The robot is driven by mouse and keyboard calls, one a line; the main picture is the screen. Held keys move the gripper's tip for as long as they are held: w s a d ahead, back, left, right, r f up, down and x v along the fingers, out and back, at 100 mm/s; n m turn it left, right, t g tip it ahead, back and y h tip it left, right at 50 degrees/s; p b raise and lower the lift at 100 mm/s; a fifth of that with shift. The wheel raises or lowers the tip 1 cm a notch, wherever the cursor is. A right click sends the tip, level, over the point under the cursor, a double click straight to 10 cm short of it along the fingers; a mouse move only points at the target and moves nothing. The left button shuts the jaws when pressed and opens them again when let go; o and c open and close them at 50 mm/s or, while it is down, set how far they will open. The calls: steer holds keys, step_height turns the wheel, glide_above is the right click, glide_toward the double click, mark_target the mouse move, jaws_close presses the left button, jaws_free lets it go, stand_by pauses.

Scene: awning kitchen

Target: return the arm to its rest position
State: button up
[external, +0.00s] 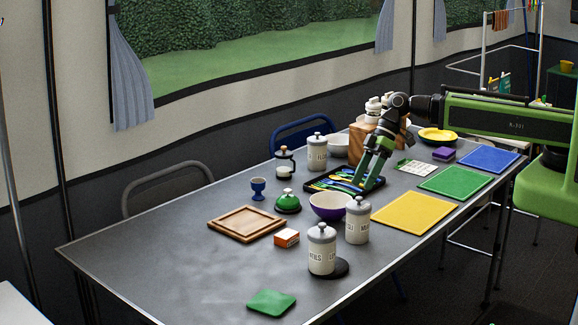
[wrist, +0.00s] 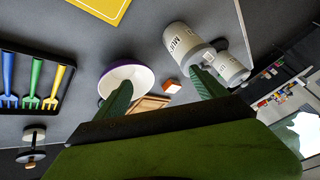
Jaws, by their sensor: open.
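My gripper (external: 371,170) points down over the table at the right end of the black cutlery tray (external: 318,188), in front of a wooden block. In the wrist view its two green fingers (wrist: 160,92) are spread apart with nothing between them. The arm reaches in from the right in the external view. The wrist view shows the tray (wrist: 38,112) at the left with blue, green and yellow forks in it. A white and purple bowl (wrist: 125,78) shows near the left finger and white canisters (wrist: 186,45) near the right finger.
The table (external: 190,268) also holds a purple bowl (external: 328,207), lidded canisters (external: 357,222), a wooden tray (external: 245,224), a green bell (external: 288,201), and yellow, green and blue mats (external: 413,211). The table's left end is clear. Chairs stand along the far side.

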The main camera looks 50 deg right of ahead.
steer(key=d+m+g+h+p, duration=0.1)
steer(key=d+m+h+p, duration=0.2)
steer(key=d, duration=2.8)
steer(key=m+h, duration=0.3)
steer(key=m, duration=0.4)
steer(key=shift+w+d+f+h, duration=0.15)
steer(key=shift+w+f+h, duration=0.1)
steer(key=shift+h, duration=0.15)
